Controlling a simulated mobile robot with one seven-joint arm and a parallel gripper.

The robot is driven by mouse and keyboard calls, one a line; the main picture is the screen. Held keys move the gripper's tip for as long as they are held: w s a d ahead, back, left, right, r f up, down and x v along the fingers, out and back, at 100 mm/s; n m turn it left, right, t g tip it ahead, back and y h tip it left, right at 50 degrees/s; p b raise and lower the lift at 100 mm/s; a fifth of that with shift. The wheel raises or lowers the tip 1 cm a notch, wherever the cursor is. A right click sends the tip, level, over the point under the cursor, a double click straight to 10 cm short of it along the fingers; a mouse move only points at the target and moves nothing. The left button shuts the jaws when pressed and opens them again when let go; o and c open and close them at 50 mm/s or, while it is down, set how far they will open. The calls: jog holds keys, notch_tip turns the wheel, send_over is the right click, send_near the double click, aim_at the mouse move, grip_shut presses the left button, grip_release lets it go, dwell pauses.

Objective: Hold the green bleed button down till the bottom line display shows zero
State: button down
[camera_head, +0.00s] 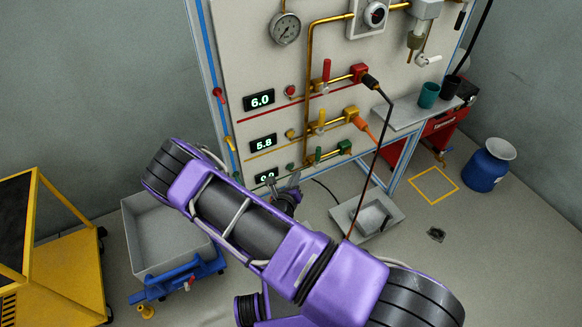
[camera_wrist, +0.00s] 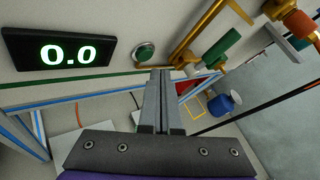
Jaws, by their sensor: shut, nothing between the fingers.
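The bottom line display (camera_wrist: 68,52) reads 0.0 in the wrist view. In the head view the same display (camera_head: 266,176) is partly covered by my arm. The round green bleed button (camera_wrist: 145,51) sits on the panel to the right of the display, at the end of the green line. It also shows in the head view (camera_head: 290,167). My gripper (camera_wrist: 160,72) is shut and empty. Its tips lie just below the button in the wrist view, and the button's face shows uncovered. I cannot tell whether the tips touch the button's lower edge.
Displays above read 6.0 (camera_head: 262,99) and 5.8 (camera_head: 263,143). A green-handled valve (camera_wrist: 221,48) and brass pipes stick out to the right of the button. A dark hose (camera_head: 384,140) hangs in front of the panel.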

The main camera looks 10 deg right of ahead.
jog(key=s, duration=0.2)
jog(key=s+d, duration=0.1)
jog(key=s, duration=0.1)
jog(key=shift+s+d, duration=0.1)
jog(key=shift+d, duration=0.05)
dwell(0.4)
